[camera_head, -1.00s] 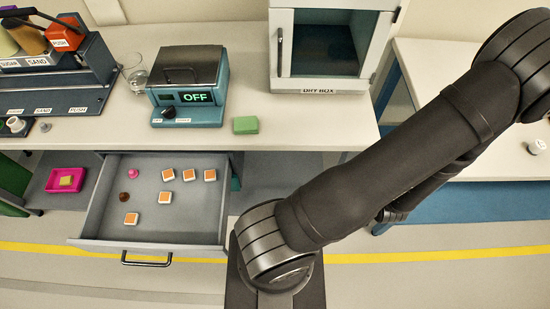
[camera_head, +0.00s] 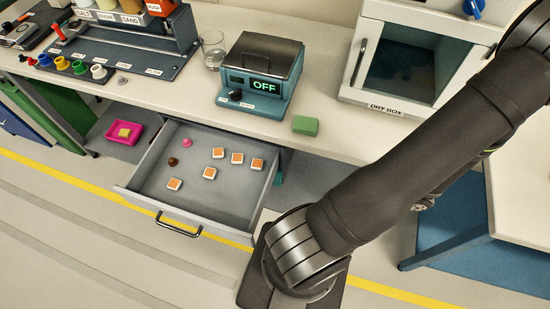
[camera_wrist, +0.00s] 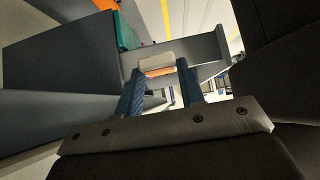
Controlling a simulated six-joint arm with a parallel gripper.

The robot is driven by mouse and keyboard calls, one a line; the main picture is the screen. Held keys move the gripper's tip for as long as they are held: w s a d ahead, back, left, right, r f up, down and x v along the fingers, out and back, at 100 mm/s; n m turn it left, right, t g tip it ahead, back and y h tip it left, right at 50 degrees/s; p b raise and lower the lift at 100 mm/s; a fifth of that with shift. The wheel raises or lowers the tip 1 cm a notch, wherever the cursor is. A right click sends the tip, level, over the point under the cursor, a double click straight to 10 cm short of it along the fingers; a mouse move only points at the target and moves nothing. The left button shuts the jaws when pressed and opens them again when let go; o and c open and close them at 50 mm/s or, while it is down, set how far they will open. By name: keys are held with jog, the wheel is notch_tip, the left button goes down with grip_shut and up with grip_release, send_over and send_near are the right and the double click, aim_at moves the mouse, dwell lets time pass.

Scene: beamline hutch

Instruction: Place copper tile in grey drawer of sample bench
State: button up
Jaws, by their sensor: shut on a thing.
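In the wrist view my gripper (camera_wrist: 160,72) has its two blue fingers closed on a small tile (camera_wrist: 157,62), white on one face with an orange, copper-coloured face below. The gripper and this tile do not show in the head view, where only my dark arm is seen. The grey drawer (camera_head: 226,196) of the sample bench (camera_head: 170,98) is pulled open. Inside lie several white-edged copper tiles (camera_head: 209,173), apart from one another, with a pink piece (camera_head: 187,142) and a brown piece (camera_head: 173,162) near the left wall.
A green block (camera_head: 305,125) and a blue device reading OFF (camera_head: 262,85) stand on the bench above the drawer. The dry box (camera_head: 405,70) is at right, a glass (camera_head: 214,55) at the back. A pink tray (camera_head: 122,134) lies left of the drawer. The drawer's front right floor is bare.

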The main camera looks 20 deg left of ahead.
jog(key=a+n+g, duration=0.1)
jog(key=a+n, duration=0.1)
jog(key=a, duration=0.4)
jog(key=m+t, duration=0.1)
jog(key=m, duration=0.2)
send_over(200, 194)
jog(key=d, duration=0.3)
notch_tip(200, 194, down, 7)
jog(key=shift+r, duration=0.2)
jog(key=shift+f, duration=2)
jog(key=shift+f, duration=0.15)
jog(key=o, duration=1)
jog(key=shift+o, duration=0.2)
